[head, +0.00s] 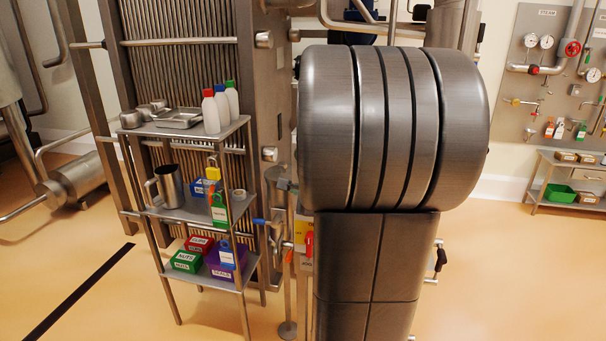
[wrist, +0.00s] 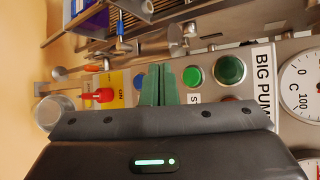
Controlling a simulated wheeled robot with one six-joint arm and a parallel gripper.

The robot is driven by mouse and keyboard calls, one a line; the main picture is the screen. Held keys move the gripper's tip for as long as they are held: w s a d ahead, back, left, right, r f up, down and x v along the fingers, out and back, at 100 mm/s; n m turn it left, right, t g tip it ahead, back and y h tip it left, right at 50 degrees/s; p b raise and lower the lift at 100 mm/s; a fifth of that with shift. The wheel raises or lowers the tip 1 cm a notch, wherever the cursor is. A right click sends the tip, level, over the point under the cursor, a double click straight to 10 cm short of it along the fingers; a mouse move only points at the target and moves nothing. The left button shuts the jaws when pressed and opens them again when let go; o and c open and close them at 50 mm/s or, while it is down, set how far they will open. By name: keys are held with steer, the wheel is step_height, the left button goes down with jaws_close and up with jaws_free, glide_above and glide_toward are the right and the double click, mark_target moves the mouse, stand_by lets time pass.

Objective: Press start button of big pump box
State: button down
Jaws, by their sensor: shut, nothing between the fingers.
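The big pump box (wrist: 212,52) shows in the wrist view as a light grey panel, turned sideways, with a white BIG PUMP label (wrist: 264,85). A smaller bright green button (wrist: 193,77) and a larger dark green round button or lamp (wrist: 230,70) with a metal rim sit on it. A small label (wrist: 194,98) beside the smaller one shows only an S; the rest is hidden by my gripper. My gripper (wrist: 161,68) has its green fingers together and empty, just left of the smaller button. I cannot tell whether it touches the panel. The head view hides my gripper.
A red rotary switch (wrist: 97,96) on a yellow plate marked ON lies left of my fingers. A round dial gauge (wrist: 302,85) is at the right. In the head view, a shelf rack (head: 190,213) with bottles and boxes stands left; open floor (head: 85,240) lies beyond it.

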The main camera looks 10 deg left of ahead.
steer(key=shift+w+d, duration=0.1)
steer(key=shift+w, duration=2.55)
steer(key=shift+w, duration=0.2)
steer(key=shift+w, duration=0.25)
steer(key=shift+w, duration=0.35)
stand_by(0.5)
steer(key=shift+s, duration=0.8)
steer(key=s+b, duration=0.1)
steer(key=s, duration=0.4)
stand_by(0.3)
